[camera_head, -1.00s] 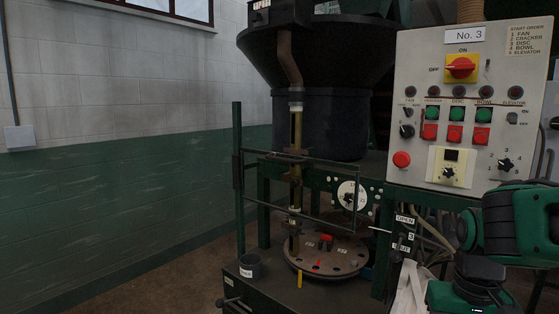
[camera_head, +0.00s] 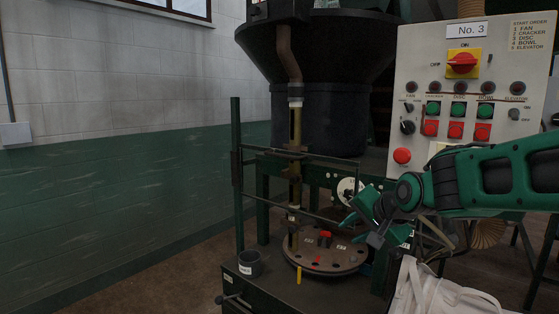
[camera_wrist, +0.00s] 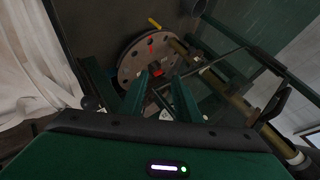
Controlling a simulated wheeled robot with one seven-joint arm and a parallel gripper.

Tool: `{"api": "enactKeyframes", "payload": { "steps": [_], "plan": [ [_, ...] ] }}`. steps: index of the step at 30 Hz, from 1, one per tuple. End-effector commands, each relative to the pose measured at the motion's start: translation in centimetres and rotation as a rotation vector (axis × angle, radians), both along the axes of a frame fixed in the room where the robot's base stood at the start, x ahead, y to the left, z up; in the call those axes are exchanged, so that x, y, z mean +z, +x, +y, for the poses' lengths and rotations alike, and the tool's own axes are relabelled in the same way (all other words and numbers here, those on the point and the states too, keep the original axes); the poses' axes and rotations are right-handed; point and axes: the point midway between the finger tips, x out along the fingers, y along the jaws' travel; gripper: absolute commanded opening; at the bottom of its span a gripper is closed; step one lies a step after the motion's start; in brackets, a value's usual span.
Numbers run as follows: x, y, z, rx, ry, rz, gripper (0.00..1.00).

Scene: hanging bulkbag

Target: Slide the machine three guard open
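The machine three guard (camera_head: 300,211) is a thin dark rectangular frame standing in front of the rotary disc (camera_head: 325,258), left of the No. 3 panel. Its bars cross in front of the brass tube. In the wrist view the guard's bars (camera_wrist: 243,68) run diagonally at the right. My gripper (camera_head: 352,216) is just right of the guard frame, in front of the dial and above the disc's right side. In the wrist view its two green fingers (camera_wrist: 160,80) are apart with nothing held between them. I cannot tell whether a finger touches the frame.
The No. 3 control panel (camera_head: 470,100) stands at the right, behind my arm. A white sack (camera_head: 425,292) hangs at the lower right. A small dark cup (camera_head: 249,264) stands on the machine table at the left. Open floor lies left of the machine.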

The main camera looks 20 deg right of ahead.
Motion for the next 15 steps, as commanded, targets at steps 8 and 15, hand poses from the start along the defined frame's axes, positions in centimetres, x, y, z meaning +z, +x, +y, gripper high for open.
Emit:
{"api": "enactKeyframes", "payload": {
  "steps": [8, 15],
  "plan": [
    [11.4, 9.8, 7.8, -0.063, 0.501, -0.417, 0.29],
    [15.6, 11.5, 10.3, -0.059, 0.715, -0.525, 0.29]
  ]
}}
